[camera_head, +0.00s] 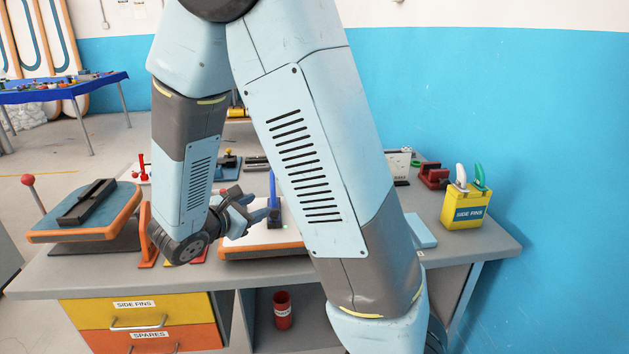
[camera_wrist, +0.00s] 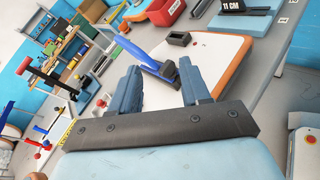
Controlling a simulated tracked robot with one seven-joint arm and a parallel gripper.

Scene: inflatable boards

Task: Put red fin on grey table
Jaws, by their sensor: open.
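The grey table (camera_head: 120,278) is the long workbench top beneath my arm. My gripper (camera_head: 256,214) is over its middle, with its jaws open and empty. In the wrist view, a gap shows between the two blue fingers of my gripper (camera_wrist: 160,80). A blue upright piece with a dark base (camera_head: 273,190) stands on a white, orange-edged board (camera_head: 262,247) just beyond the fingertips. It also shows between the fingers in the wrist view (camera_wrist: 148,58). A small red upright piece (camera_head: 142,167) is at the back left; I cannot tell whether it is the red fin.
A yellow side-fins box (camera_head: 463,213) with white and green fins stands at the right by the blue wall. A padded press (camera_head: 85,215) with a red-knobbed lever stands at the left. A red cup (camera_head: 282,309) is on the shelf below. My arm hides the middle.

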